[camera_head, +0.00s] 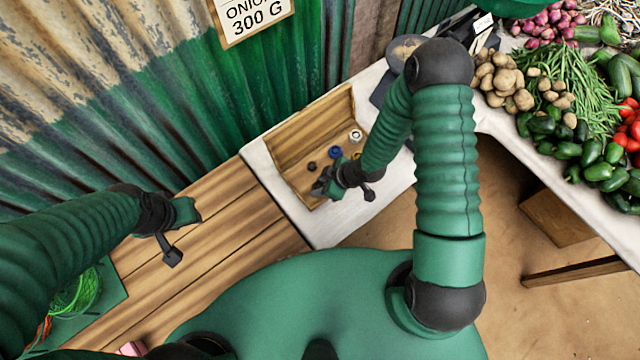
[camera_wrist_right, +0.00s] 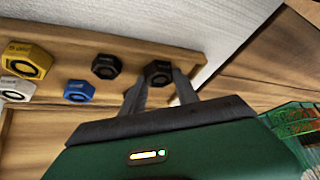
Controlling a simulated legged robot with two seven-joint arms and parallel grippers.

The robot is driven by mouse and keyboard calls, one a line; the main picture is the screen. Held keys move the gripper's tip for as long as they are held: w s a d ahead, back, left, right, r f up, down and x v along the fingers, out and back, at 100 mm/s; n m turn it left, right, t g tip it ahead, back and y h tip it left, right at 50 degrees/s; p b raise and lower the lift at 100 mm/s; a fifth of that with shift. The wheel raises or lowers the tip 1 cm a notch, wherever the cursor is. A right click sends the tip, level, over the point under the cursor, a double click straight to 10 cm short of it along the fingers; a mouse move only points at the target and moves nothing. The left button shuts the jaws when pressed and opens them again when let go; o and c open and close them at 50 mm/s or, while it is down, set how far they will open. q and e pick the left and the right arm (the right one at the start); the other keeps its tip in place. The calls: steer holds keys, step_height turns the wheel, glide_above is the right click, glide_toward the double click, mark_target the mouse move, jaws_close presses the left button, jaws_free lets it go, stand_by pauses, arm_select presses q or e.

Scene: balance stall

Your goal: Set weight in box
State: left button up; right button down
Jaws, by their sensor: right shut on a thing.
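The box (camera_head: 285,140) is a shallow wooden tray on the white counter, holding several small hexagonal weights. My right gripper (camera_head: 322,186) is at its near end. In the right wrist view its fingers are shut on a dark weight (camera_wrist_right: 158,72) over the wood at the box's end; I cannot tell whether it touches the floor. Beside it are a black weight (camera_wrist_right: 105,66), a blue weight (camera_wrist_right: 79,91), a yellow weight (camera_wrist_right: 27,58) and a white weight (camera_wrist_right: 15,90). My left gripper (camera_head: 196,212) is over the wooden bench, its fingers unclear.
A sign (camera_head: 252,20) reading 300 G hangs on the corrugated wall. The plank bench (camera_head: 200,260) is mostly clear. Potatoes (camera_head: 505,80), green beans (camera_head: 575,90) and other vegetables cover the right table. A dark scale-like device stands beyond the box, partly hidden by my right arm.

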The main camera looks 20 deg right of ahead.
steer(key=shift+a, duration=0.2)
steer(key=c, duration=1.2)
jaws_free()
steer(key=shift+a, duration=0.8)
steer(key=shift+c, duration=0.2)
steer(key=shift+o, duration=0.2)
steer(key=shift+a, duration=0.15)
steer(key=shift+d, duration=0.8)
steer(key=shift+a+r, duration=0.1)
steer(key=shift+r, duration=0.25)
steer(key=v, duration=0.4)
steer(key=p+v, duration=0.1)
steer(key=v, duration=0.1)
steer(key=shift+a+r, duration=0.15)
steer(key=shift+a, duration=0.2)
steer(key=s+d+r+m+h+p, duration=0.2)
steer(key=d+r+m+h, duration=0.3)
steer(key=d+r, duration=0.5)
arm_select(q)
steer(key=shift+a+r, duration=0.95)
steer(key=shift+r, duration=0.2)
arm_select(e)
steer(key=s+a+r+m+g, duration=0.1)
steer(key=s+a+r+m, duration=0.2)
steer(key=a+r+m, duration=0.2)
steer(key=shift+a+v, duration=0.4)
steer(key=shift+v, duration=1.5)
